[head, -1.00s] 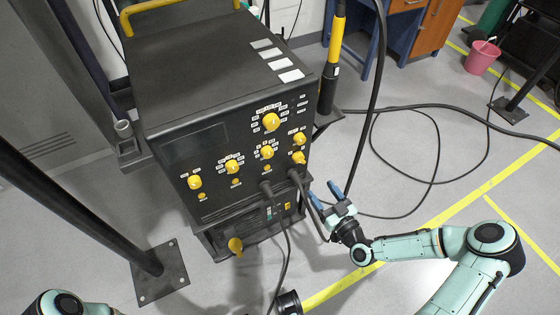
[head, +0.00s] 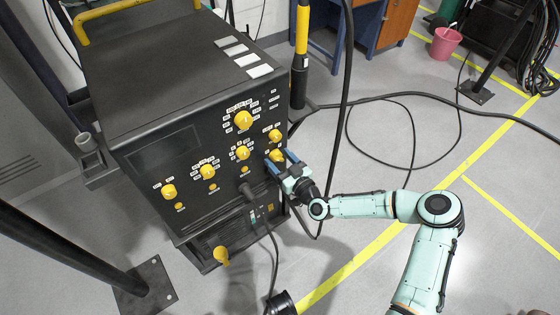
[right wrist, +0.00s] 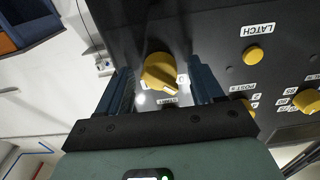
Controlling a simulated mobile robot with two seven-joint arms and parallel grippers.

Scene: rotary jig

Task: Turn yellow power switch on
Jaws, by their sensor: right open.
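A black machine (head: 150,150) carries several yellow knobs on its front panel. A yellow rotary knob (head: 277,155) sits low at the panel's right edge. My right gripper (head: 280,160) is at this knob. In the right wrist view the knob (right wrist: 160,72) stands between the two blue fingers of my open right gripper (right wrist: 160,88), with a gap on each side. Its label is partly hidden and too small to read. A larger yellow handle (head: 222,256) is on the lower front. I cannot tell from the labels which one is the power switch. My left gripper is out of view.
A yellow button (right wrist: 253,55) marked LATCH and another knob (right wrist: 306,100) are close by on the panel. A black cable (head: 272,245) hangs from the front. A black post (head: 70,235) stands at left. The floor at right is mostly clear, with loose cable.

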